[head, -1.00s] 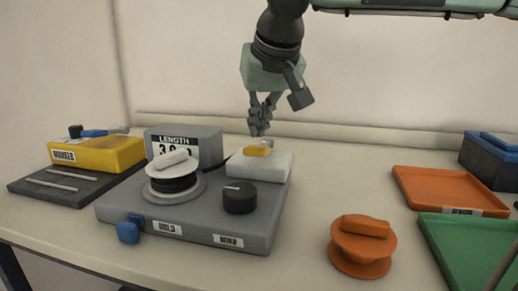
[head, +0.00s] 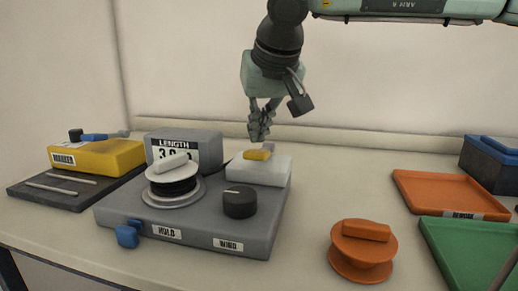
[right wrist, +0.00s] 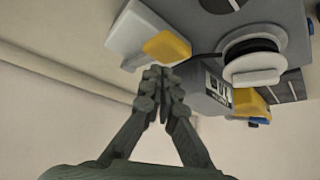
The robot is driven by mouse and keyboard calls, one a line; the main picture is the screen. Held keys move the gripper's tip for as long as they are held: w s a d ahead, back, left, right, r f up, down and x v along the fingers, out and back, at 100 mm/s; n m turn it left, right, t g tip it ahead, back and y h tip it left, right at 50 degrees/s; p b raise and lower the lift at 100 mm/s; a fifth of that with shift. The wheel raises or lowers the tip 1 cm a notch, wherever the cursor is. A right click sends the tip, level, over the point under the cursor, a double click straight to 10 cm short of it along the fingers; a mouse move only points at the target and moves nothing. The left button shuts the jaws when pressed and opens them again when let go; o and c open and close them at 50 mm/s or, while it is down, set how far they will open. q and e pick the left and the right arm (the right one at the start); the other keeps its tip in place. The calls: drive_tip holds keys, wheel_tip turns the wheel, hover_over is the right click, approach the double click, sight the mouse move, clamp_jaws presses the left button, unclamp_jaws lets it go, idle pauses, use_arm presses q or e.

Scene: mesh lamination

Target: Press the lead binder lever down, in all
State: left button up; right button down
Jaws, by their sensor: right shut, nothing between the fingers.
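A yellow lever tab (head: 258,154) sits on the white block (head: 252,170) at the back right of the grey winding machine (head: 215,226). I cannot tell which lever is the lead binder's. My right gripper (head: 260,138) is shut and empty, pointing down just behind and above the yellow tab. In the right wrist view, the shut fingertips (right wrist: 160,72) appear beside the yellow tab (right wrist: 167,47); contact is not clear. My left gripper is not in view.
The machine carries a white-topped spool (head: 174,180), a black knob (head: 240,202), a LENGTH display (head: 188,147) and a blue front lever (head: 128,236). An orange spool (head: 362,250) and an orange tray (head: 450,192) stand right.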

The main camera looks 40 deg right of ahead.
sight(261, 152)
idle(0.6)
drive_tip(key=shift+f+b, duration=2.15)
drive_tip(key=shift+f, duration=0.85)
drive_tip(key=shift+r, duration=0.1)
wheel_tip(261, 152, up, 10)
drive_tip(key=p, duration=0.8)
drive_tip(key=shift+p, duration=0.3)
drive_tip(key=shift+f, duration=0.2)
